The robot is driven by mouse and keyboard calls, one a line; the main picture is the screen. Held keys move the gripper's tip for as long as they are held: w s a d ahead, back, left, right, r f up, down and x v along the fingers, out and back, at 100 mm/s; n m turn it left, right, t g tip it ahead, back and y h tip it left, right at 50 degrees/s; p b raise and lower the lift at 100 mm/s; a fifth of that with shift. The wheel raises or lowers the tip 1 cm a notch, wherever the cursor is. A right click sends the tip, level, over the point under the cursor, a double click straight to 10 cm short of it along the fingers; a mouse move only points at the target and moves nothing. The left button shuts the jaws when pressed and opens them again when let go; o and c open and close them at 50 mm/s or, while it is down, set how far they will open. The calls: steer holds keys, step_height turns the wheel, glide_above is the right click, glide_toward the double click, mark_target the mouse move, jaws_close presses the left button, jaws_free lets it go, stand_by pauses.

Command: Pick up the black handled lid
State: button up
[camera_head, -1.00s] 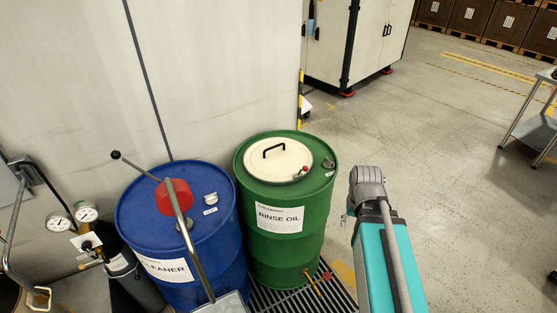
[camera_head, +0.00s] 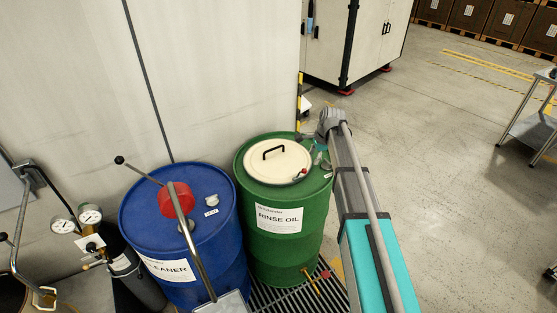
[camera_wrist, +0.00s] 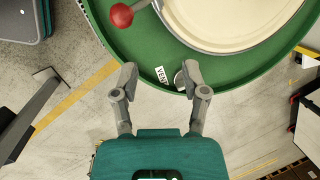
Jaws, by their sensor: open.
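The lid (camera_head: 266,163) is a round cream disc with a black arched handle (camera_head: 274,151), lying on top of the green RINSE OIL drum (camera_head: 290,222). In the wrist view the lid (camera_wrist: 225,22) is cut off at the top edge and its handle is out of sight. My gripper (camera_wrist: 157,72) is open there, its fingertips over the drum's green rim near the VENT label (camera_wrist: 161,75) and a small grey cap (camera_wrist: 180,80). It holds nothing. In the head view my wrist hides part of the drum's right edge.
A red ball knob (camera_wrist: 122,15) sits beside the lid. The blue CLEANER drum (camera_head: 158,232) stands to the left with a red-topped pump and a lever (camera_head: 140,171). A white cabinet (camera_head: 345,40) stands behind. The floor to the right is open up to a metal table (camera_head: 535,125).

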steer(key=w+a+r+m, duration=0.1)
steer(key=w+a+m, duration=0.3)
steer(key=w, duration=0.3)
steer(key=w+a+r+m+y+p, duration=0.1)
steer(key=w+a+m, duration=0.2)
steer(key=w, duration=0.4)
steer(key=shift+w+a+r+m+y+p, duration=0.15)
steer(key=shift+a+r+m+y+p, duration=0.15)
steer(key=shift+a+m, duration=0.15)
steer(key=shift+f, duration=0.15)
steer(key=b, duration=0.8)
glide_above(287, 153)
step_height(287, 153, down, 8)
steer(key=shift+w+r, duration=0.1)
steer(key=shift+r, duration=0.05)
steer(key=shift+d+b+x, duration=0.2)
steer(key=shift+b+x, duration=2.3)
steer(key=shift+x, duration=0.05)
steer(key=shift+w, duration=0.1)
steer(key=shift+c, duration=0.3)
jaws_close()
